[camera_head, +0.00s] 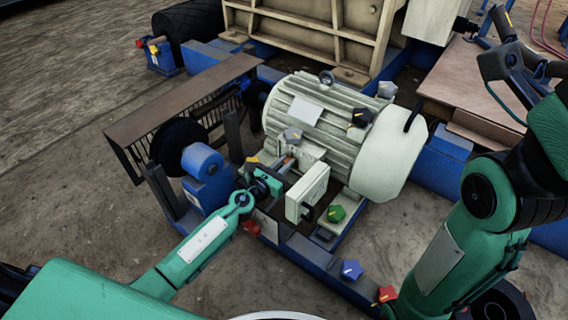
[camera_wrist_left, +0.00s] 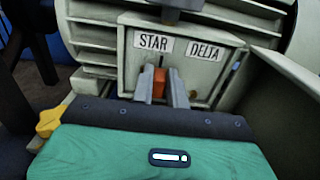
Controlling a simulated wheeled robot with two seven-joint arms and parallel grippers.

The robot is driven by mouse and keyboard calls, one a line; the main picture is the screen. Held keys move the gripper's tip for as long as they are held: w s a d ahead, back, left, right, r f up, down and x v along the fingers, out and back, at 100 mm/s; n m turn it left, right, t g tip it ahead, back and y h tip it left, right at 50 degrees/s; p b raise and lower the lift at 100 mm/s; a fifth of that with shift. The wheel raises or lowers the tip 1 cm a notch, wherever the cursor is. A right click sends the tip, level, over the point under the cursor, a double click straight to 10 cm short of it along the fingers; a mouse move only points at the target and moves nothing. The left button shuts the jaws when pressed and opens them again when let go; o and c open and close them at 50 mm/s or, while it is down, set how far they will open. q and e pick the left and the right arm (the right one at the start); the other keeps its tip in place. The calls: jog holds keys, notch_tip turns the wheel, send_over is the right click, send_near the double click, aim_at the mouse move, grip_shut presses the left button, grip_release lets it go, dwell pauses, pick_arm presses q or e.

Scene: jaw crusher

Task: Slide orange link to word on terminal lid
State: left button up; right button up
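The orange link (camera_wrist_left: 159,83) stands upright in the left wrist view, below the STAR label (camera_wrist_left: 153,42) and left of the DELTA label (camera_wrist_left: 205,53). Both words are on the pale terminal panel (camera_wrist_left: 125,62). My left gripper (camera_wrist_left: 161,86) has one finger on each side of the link, and orange fills the gap between them. In the head view my left gripper (camera_head: 268,179) reaches in beside the motor's terminal box, and the link shows small (camera_head: 287,163). My right arm stands at the right, away from the motor; its fingers cannot be made out clearly.
The pale motor (camera_head: 335,130) sits on a blue frame. A pale open flap (camera_head: 307,192) stands just right of my left gripper. A large pulley (camera_head: 177,143) and guard (camera_head: 180,100) are on the left. Colored knobs, including a green one (camera_head: 336,213) and a blue one (camera_head: 351,270), surround it.

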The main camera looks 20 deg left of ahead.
pick_arm(q)
grip_shut()
jog(key=d, duration=0.1)
jog(key=s+d+p, duration=0.1)
jog(key=d, duration=0.2)
jog(key=shift+s, duration=0.25)
jog(key=shift+d, duration=0.1)
jog(key=o, duration=0.6)
grip_release()
jog(key=shift+s, duration=0.1)
jog(key=shift+c, duration=0.2)
